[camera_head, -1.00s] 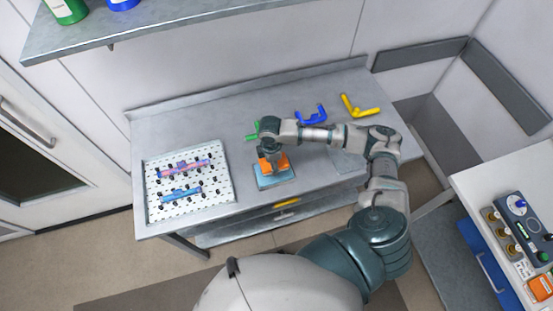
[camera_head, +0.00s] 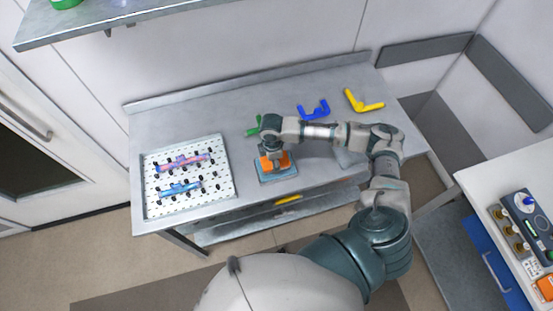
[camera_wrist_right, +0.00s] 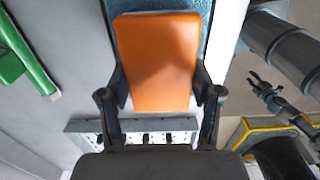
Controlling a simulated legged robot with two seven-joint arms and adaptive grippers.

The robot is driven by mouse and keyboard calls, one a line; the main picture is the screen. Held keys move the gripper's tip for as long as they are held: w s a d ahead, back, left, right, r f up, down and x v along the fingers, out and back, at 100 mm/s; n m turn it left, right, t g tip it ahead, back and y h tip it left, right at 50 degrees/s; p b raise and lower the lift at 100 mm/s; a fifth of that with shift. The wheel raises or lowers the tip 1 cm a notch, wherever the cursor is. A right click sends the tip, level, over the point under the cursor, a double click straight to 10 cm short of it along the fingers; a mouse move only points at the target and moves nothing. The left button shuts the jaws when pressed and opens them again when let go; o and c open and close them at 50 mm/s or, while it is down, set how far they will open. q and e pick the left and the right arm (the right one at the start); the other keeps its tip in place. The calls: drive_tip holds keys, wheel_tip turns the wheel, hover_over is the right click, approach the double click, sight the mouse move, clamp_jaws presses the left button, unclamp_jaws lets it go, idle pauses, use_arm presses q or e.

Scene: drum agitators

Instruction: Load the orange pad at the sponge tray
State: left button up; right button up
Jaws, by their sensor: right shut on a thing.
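The orange pad (camera_head: 286,161) is at the front middle of the metal bench, over the blue sponge tray (camera_head: 280,177). My right gripper (camera_head: 275,157) points down at it. In the right wrist view the orange pad (camera_wrist_right: 158,62) lies between the dark fingers of my right gripper (camera_wrist_right: 160,98), which is shut on it. The blue surface of the tray (camera_wrist_right: 208,25) shows behind the pad. I cannot tell whether the pad touches the tray. A dark gripper that looks like my left one (camera_wrist_right: 265,86) shows at the right of that view, fingers apart and empty.
A white pegged board (camera_head: 215,195) with pink and blue parts is left of the tray. A green bracket (camera_head: 254,130) lies behind my right gripper; blue (camera_head: 313,110) and yellow (camera_head: 362,102) brackets lie farther back right. A shelf (camera_head: 150,12) hangs above.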

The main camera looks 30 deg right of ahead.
drive_tip(key=shift+a, duration=0.45)
drive_tip(key=shift+d, duration=0.1)
drive_tip(key=shift+d+f, duration=0.25)
drive_tip(key=shift+d, duration=0.3)
drive_tip(key=shift+d+f, duration=0.15)
drive_tip(key=shift+d, duration=0.2)
drive_tip(key=shift+a, duration=0.6)
drive_tip(key=shift+a+r, duration=0.2)
drive_tip(key=shift+a, duration=0.05)
drive_tip(key=shift+d+f, duration=0.15)
drive_tip(key=shift+d, duration=0.6)
drive_tip(key=shift+a, duration=0.35)
drive_tip(key=shift+a+p, duration=0.2)
drive_tip(key=shift+p, duration=0.2)
use_arm(q)
drive_tip(key=shift+a+r, duration=0.35)
drive_tip(key=shift+a, duration=0.4)
use_arm(e)
drive_tip(key=shift+d, duration=0.1)
